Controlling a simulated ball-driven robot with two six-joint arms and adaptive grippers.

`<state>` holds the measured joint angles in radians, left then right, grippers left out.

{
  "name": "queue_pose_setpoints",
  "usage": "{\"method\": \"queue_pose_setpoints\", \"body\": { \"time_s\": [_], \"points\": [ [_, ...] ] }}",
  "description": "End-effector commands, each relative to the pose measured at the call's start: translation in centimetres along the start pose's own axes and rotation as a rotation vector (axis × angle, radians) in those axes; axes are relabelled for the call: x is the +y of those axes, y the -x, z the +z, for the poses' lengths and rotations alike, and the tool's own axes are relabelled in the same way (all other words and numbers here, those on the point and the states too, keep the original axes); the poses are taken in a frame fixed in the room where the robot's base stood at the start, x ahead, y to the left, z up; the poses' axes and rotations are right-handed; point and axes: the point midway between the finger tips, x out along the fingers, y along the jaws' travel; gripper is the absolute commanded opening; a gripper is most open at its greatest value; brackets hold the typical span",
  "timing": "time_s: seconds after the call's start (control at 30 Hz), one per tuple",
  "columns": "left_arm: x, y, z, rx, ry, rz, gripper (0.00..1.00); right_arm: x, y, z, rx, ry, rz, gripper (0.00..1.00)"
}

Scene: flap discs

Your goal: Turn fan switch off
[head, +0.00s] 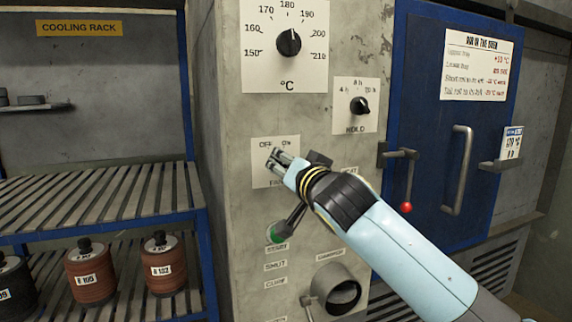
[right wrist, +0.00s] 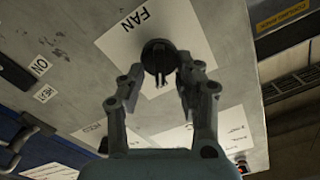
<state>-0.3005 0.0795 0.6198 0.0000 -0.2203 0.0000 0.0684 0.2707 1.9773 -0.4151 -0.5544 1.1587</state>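The fan switch plate (head: 262,168), white and marked OFF, ON and FAN, is on the grey control panel in the head view. My right gripper (head: 276,160) is in front of it and hides most of the switch. In the right wrist view, the black fan knob (right wrist: 158,54) on its white plate (right wrist: 118,42) is just beyond and between the fingertips of the right gripper (right wrist: 161,72). The fingers are apart, with a gap to the knob on both sides. The setting label at the knob's pointer is not readable there. My left gripper is not in view.
A temperature dial (head: 288,42) and a HOLD dial (head: 359,105) are above the fan plate. A green start button (head: 275,233) is below. A blue oven door (head: 425,120) with handles is at the right; a cooling rack (head: 100,200) holding discs is at the left.

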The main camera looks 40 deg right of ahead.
Motion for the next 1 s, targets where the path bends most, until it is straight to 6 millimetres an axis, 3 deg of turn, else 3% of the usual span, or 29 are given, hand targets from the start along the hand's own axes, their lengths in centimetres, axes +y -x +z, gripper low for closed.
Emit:
{"method": "queue_pose_setpoints", "body": {
  "time_s": [0.07, 0.3, 0.73, 1.0],
  "points": [
    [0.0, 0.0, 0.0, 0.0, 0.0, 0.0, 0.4, 0.0, 0.0, 0.0, 0.0, 0.0, 0.0, 0.31],
    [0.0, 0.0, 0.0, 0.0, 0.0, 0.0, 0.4, 0.0, 0.0, 0.0, 0.0, 0.0, 0.0, 0.0],
    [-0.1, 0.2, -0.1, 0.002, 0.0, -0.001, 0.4, 0.0, 0.1, 0.0, -0.001, 0.028, 0.001, 0.0],
    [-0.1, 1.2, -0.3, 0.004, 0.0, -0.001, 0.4, -0.2, 0.1, -0.1, -0.001, 0.175, 0.002, 0.0]
  ]
}}
